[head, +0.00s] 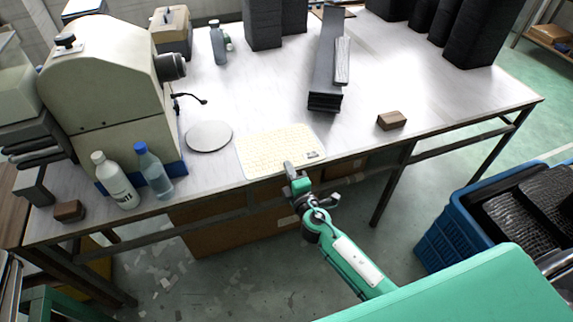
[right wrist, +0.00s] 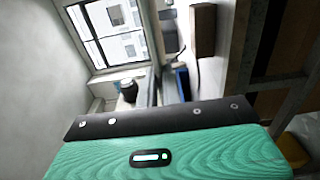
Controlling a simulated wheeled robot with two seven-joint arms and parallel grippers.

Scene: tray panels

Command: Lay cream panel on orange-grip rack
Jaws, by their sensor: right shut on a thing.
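The cream panel (head: 275,148) is a flat, pale yellow sheet with a fine grid pattern and a small dark mark near its right corner. It is at the front edge of the white table. My right gripper (head: 290,172) is at the panel's front edge, shut on it. I cannot tell whether the panel lies on the tabletop or is slightly lifted. The right wrist view shows mainly the gripper's teal and black housing, and the panel cannot be made out clearly there. I cannot make out an orange-grip rack. My left gripper is not in view.
A grey disc (head: 208,136), two bottles (head: 153,168) and a large beige machine (head: 110,85) stand left of the panel. A brown block (head: 391,120) and long grey pieces (head: 326,70) are to the right. A blue crate (head: 447,232) stands beyond the table's right side.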

